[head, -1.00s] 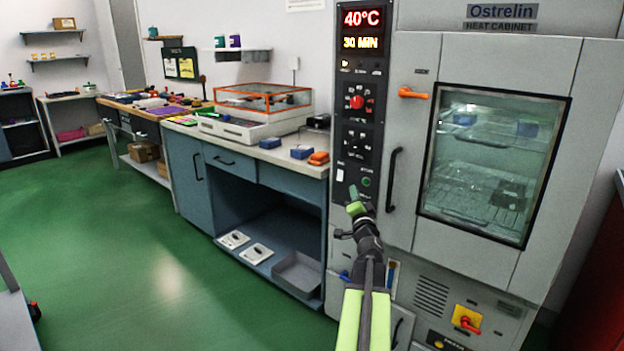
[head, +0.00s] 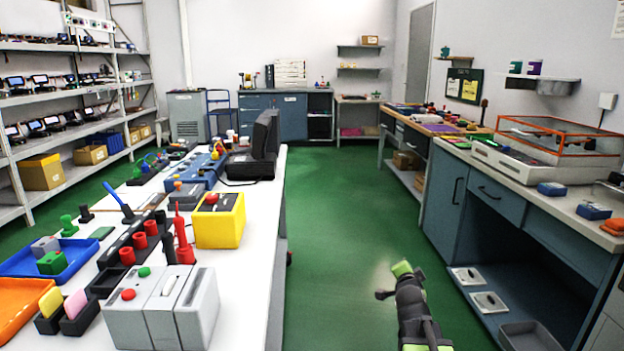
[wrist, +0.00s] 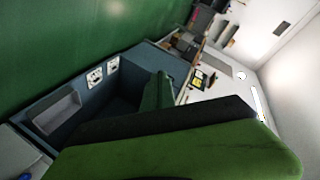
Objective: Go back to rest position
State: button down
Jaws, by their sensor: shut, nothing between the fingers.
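My gripper (head: 402,268) shows at the lower middle right of the head view, over the green floor of the aisle. It is shut and holds nothing. In the wrist view its green and black fingers (wrist: 165,130) fill the lower middle, with the blue bench and its lower shelf behind them. The gripper is apart from the bench and the table.
A white table (head: 240,255) crowded with tools and a yellow box (head: 219,226) stands at left. A blue bench (head: 480,225) with an orange-framed case (head: 560,138) stands at right. Racks (head: 95,100) line the left wall. The green floor (head: 335,220) between is clear.

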jog(key=s+a+f+n+g+y, duration=0.2)
jog(key=s+a+f+n+g, duration=0.25)
jog(key=a+f, duration=0.55)
jog(key=s+a+f+n+g+y, duration=0.1)
jog(key=s+a+f+n+g, duration=0.15)
jog(key=s, duration=0.35)
jog(key=s+a+f+n+g+y, duration=0.1)
jog(key=s+a+f+n+g, duration=0.15)
jog(key=s, duration=0.35)
jog(key=s+a+f+n+g+y, duration=0.1)
jog(key=s+a+f+n+g, duration=0.1)
jog(key=s+n+g, duration=0.35)
notch_tip(320, 180, up, 36)
jog(key=s+t+p, duration=0.1)
jog(key=p, duration=3.5)
jog(key=shift+s+r+m, duration=0.15)
jog(key=shift+s+m, duration=0.05)
jog(key=shift+m, duration=0.2)
